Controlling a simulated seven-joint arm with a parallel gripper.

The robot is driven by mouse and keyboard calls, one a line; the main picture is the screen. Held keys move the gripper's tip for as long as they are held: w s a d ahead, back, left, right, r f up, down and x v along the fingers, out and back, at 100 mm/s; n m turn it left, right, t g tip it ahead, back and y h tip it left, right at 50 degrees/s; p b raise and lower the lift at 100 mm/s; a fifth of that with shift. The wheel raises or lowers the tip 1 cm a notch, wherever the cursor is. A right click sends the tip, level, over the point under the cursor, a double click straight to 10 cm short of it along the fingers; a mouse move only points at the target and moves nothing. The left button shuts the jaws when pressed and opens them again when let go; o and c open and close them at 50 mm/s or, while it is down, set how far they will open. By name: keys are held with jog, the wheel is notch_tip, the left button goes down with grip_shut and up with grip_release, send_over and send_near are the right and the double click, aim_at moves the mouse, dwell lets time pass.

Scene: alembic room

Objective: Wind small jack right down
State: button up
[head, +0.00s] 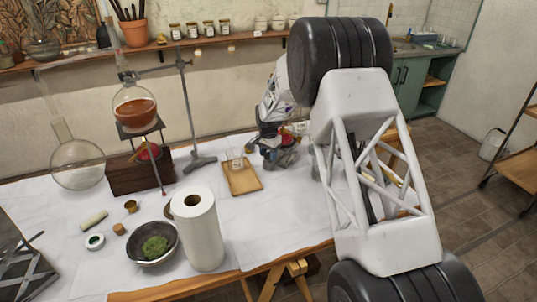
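My arm fills the right of the head view, and my gripper (273,148) is beyond it, low over the far right part of the white-covered table. The gripper is small and dark here, and I cannot tell whether its fingers are open or shut. Small red and dark parts show around it, too small to make out. A dark plate (139,130) with a red part (148,152) under it stands on a wooden block (140,175) at the left, well away from my gripper. I cannot tell for sure whether this is the small jack.
A round flask (134,110) of brown liquid is above the plate, beside a clamp stand (188,110). A wooden tray (242,180) with a glass beaker (235,160) lies left of my gripper. A paper roll (198,235) and a bowl (152,245) stand in front.

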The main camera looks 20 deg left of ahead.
jog(key=c, duration=0.4)
jog(key=shift+n, duration=1.7)
jog(key=n, duration=0.4)
jog(key=shift+n, duration=0.3)
jog(key=o, duration=0.9)
jog(key=shift+o, duration=0.2)
